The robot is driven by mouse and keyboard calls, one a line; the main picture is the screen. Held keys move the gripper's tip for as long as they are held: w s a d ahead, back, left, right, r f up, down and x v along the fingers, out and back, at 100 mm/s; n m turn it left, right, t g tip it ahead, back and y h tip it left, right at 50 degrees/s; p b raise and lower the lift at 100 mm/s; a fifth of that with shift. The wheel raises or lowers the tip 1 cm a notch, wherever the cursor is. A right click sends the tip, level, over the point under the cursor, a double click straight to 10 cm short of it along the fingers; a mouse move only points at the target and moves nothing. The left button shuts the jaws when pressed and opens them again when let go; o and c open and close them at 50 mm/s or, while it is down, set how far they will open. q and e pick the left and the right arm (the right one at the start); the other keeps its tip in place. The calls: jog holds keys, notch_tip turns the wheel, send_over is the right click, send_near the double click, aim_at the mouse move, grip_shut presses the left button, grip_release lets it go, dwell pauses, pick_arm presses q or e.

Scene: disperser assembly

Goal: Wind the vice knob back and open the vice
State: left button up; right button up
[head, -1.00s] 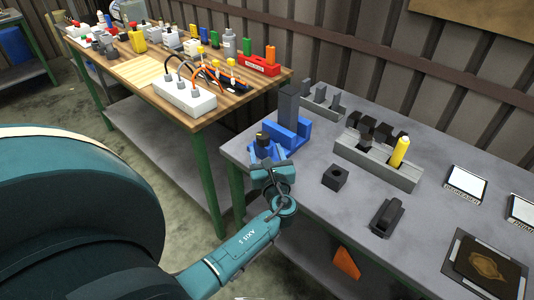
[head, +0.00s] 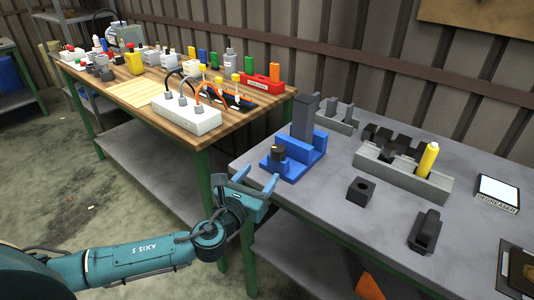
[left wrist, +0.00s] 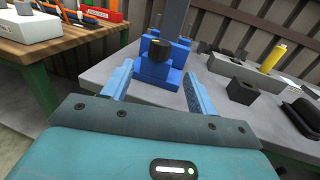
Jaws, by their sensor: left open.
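The blue vice (head: 300,155) stands on the near left corner of the grey table, with a tall dark grey block (head: 304,118) upright in it. Its dark round knob (head: 278,152) faces my left gripper. My left gripper (head: 256,180) is open and empty, just off the table edge and short of the knob, not touching it. In the left wrist view the vice (left wrist: 158,72) and knob (left wrist: 160,54) show between and beyond the open fingers (left wrist: 160,85). My right gripper is not in view.
A grey rack (head: 405,178) holds black parts and a yellow bottle (head: 428,158). A black block (head: 361,191) and a dark holder (head: 425,231) lie nearer. A wooden table (head: 135,95) with a white power strip (head: 187,121) stands left.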

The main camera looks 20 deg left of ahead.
aim_at(275, 155)
pick_arm(q)
jog(key=w, duration=0.4)
jog(key=w+d, duration=0.1)
jog(key=w, duration=0.6)
jog(key=shift+w+d, duration=0.2)
jog(key=shift+w, duration=0.15)
jog(key=c, duration=1)
jog(key=shift+y, duration=0.3)
